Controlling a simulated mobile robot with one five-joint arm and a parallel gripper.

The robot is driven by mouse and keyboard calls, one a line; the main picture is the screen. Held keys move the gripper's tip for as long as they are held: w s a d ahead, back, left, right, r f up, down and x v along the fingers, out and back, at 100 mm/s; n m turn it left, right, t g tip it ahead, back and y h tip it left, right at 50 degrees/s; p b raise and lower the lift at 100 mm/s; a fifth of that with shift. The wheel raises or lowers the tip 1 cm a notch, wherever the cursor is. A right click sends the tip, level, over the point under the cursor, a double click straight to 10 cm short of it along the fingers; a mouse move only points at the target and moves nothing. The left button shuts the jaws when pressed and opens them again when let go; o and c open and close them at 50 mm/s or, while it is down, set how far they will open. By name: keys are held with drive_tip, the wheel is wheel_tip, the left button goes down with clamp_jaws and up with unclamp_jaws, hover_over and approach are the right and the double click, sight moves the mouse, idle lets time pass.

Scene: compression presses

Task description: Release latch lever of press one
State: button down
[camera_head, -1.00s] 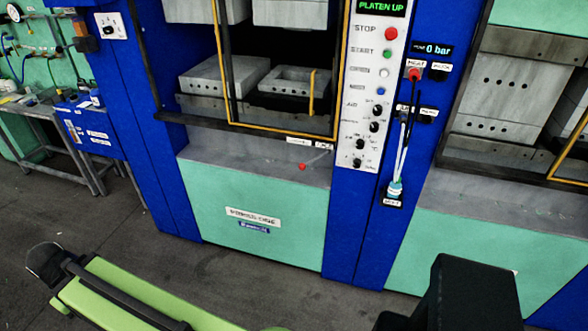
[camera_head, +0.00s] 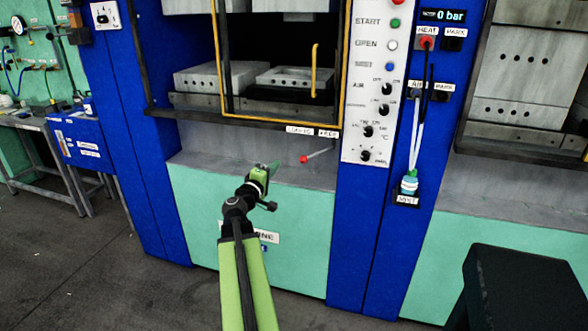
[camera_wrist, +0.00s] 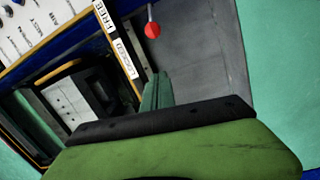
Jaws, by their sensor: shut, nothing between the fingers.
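The latch lever (camera_head: 305,159) of the press is a thin rod with a red ball at its left end, below the press opening. It also shows in the wrist view (camera_wrist: 152,29), near the top middle. Two small white labels (camera_head: 312,132) sit above it; in the wrist view one reads FREE (camera_wrist: 103,16). My gripper (camera_head: 274,169) is shut and empty, to the left of the red ball and slightly lower in the head view. In the wrist view its green fingers (camera_wrist: 157,90) point up toward the ball, with a gap between.
The press opening with grey platens (camera_head: 290,78) and a yellow-edged guard frame (camera_head: 342,60) lies above the lever. A white control panel (camera_head: 375,90) stands to the right, with hoses (camera_head: 418,120) beside it. The grey sill around the lever is clear.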

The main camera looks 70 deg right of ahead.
drive_tip(key=s+d, duration=0.4)
drive_tip(key=d, duration=0.4)
drive_tip(key=shift+s+d, duration=0.15)
drive_tip(key=shift+s, duration=0.05)
idle(0.3)
